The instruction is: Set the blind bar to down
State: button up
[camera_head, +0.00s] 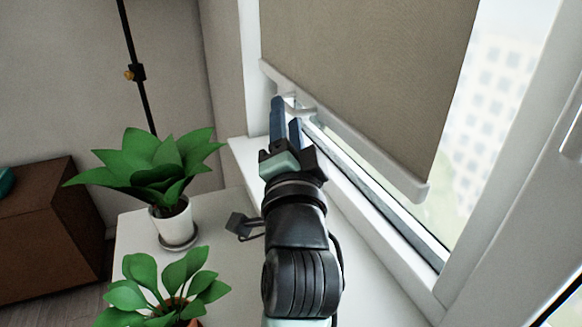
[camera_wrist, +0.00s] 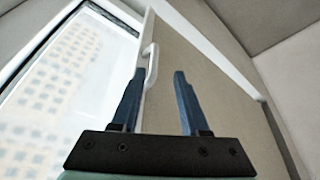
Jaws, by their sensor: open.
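The blind bar (camera_head: 370,152) is a pale strip along the lower edge of the beige blind (camera_head: 365,70), which hangs partway down over the window. A small white loop handle (camera_wrist: 152,65) sits on the bar; part of it shows behind my fingers in the head view. My gripper (camera_head: 287,112) is at the left part of the bar, with its blue fingers spread. In the wrist view my gripper (camera_wrist: 158,74) has the handle between its fingertips in the picture, close to the left finger. I cannot tell whether they touch.
The white window frame (camera_head: 540,150) stands at the right. A large potted plant (camera_head: 165,170) and a smaller one (camera_head: 170,290) stand on the white counter (camera_head: 135,245) at the left. A brown cabinet (camera_head: 45,235) is beyond, and a black pole (camera_head: 145,100) stands behind the large plant.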

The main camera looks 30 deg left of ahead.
jog(key=b+v, duration=0.1)
jog(key=v, duration=0.8)
dwell(0.6)
dwell(0.4)
notch_tip(320, 180, up, 5)
jog(key=w+a+m+g+h+p, duration=0.25)
jog(key=m+p, duration=0.55)
jog(key=p, duration=1.5)
jog(key=w+a+f+m+p, duration=0.1)
jog(key=w+a+p, duration=0.1)
jog(key=w+p, duration=0.1)
jog(key=w+a+f+m+g+p, duration=0.1)
jog(key=w+a+m+p, duration=0.1)
jog(key=w+p, duration=0.1)
jog(key=w+a+m+p, duration=0.1)
jog(key=w+a+p, duration=0.1)
jog(key=w+p, duration=0.2)
jog(key=shift+f+m+g+p, duration=0.35)
jog(key=shift+f+m, duration=0.05)
